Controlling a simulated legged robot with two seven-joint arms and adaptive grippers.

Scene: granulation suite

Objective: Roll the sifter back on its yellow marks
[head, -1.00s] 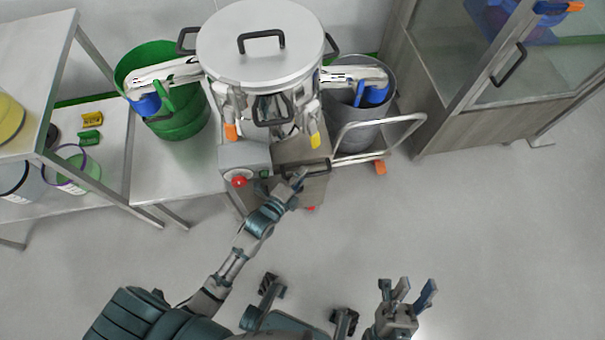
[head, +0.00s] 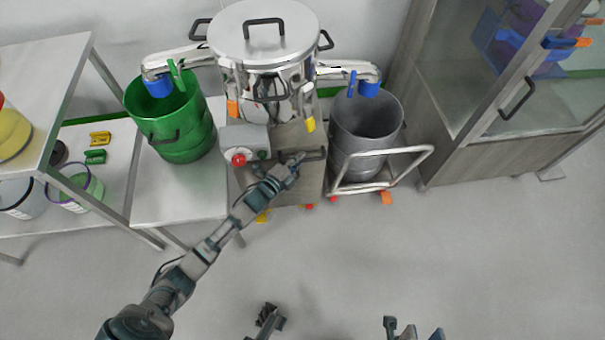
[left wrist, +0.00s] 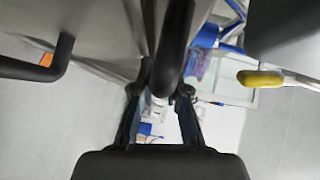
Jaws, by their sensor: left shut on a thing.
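The sifter is a steel machine with a round lid (head: 270,30) on a wheeled base (head: 295,187), at top centre of the head view. Its two spouts end in blue collars, at the green bin on the left and the grey bin on the right. My left gripper (head: 294,164) is shut on the dark front handle (head: 316,155) of the base. In the left wrist view the handle (left wrist: 173,45) runs between its fingers. A small yellow patch (head: 262,216) shows at the base's front left corner; I cannot tell whether it is a floor mark. My right gripper (head: 412,332) is open and empty, partly cut off.
The green bin (head: 180,142) stands on a low steel bench (head: 180,190) left of the sifter. The grey bin (head: 365,135) sits on a trolley (head: 405,158) close on the right. A glass-front cabinet (head: 500,150) stands right. The floor in front is clear.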

